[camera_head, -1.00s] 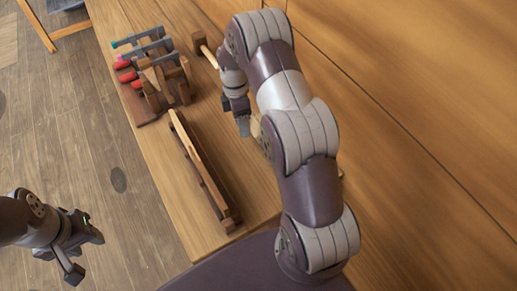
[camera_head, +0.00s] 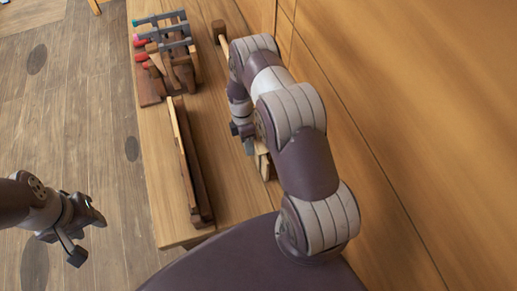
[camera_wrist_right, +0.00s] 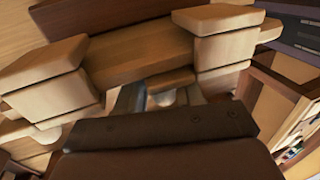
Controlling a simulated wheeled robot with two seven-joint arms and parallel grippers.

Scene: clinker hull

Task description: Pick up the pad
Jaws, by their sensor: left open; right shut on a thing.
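My right gripper (camera_head: 247,140) is over the right side of the bench, beside pale wooden blocks (camera_head: 263,162) that my arm partly hides. In the right wrist view its fingers (camera_wrist_right: 160,98) are close together, shut on a small brown wooden piece, apparently the pad (camera_wrist_right: 170,81). A pale rounded bit shows just below it. Pale blocks (camera_wrist_right: 50,85) and a plank lie right beyond the fingers. I cannot tell whether the pad touches them. My left gripper (camera_head: 86,228) is open and empty, off to the left above the floor.
A long wooden strip assembly (camera_head: 188,160) lies along the middle of the bench (camera_head: 160,195). Several clamps with red and teal ends (camera_head: 165,50) stand on a rack at the far end. A wooden mallet (camera_head: 220,32) lies beside them. A wooden wall closes the right side.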

